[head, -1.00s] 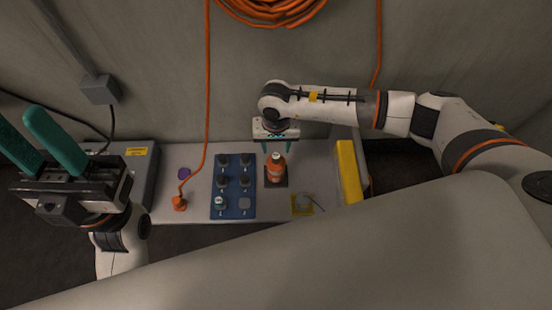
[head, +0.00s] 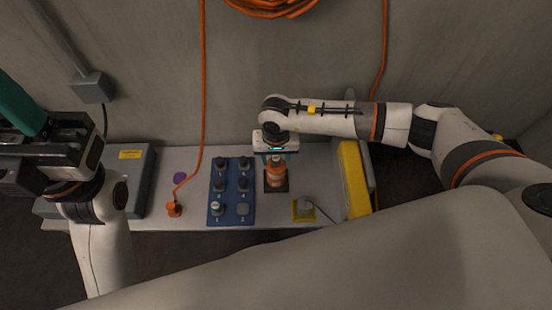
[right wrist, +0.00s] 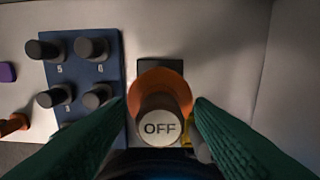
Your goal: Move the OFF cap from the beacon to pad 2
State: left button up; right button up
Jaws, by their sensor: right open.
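The orange beacon (head: 276,180) stands on a dark square on the bench. Its dark cap with a pale top reading OFF (right wrist: 159,128) shows in the right wrist view. My right gripper (head: 275,158) is open, directly above the beacon, with its green fingers on either side of the cap. The fingertips hide part of the beacon's top in the head view. Pad 2 (head: 243,208) is the bare light-grey square at the lower right of the blue board (head: 231,221). My left gripper (head: 18,105) is at the left edge, partly out of frame, away from the bench things.
Several dark caps stand on the blue board, and a pale-topped one (head: 217,208) is beside pad 2. A yellow block (head: 354,178) stands at the right. A yellow square with a grey piece (head: 304,209) is at the front. An orange plug and cable (head: 174,209) lie left of the board.

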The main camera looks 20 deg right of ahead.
dwell(0.7)
jog(key=shift+c, duration=0.7)
grip_shut()
jog(key=shift+r, duration=0.15)
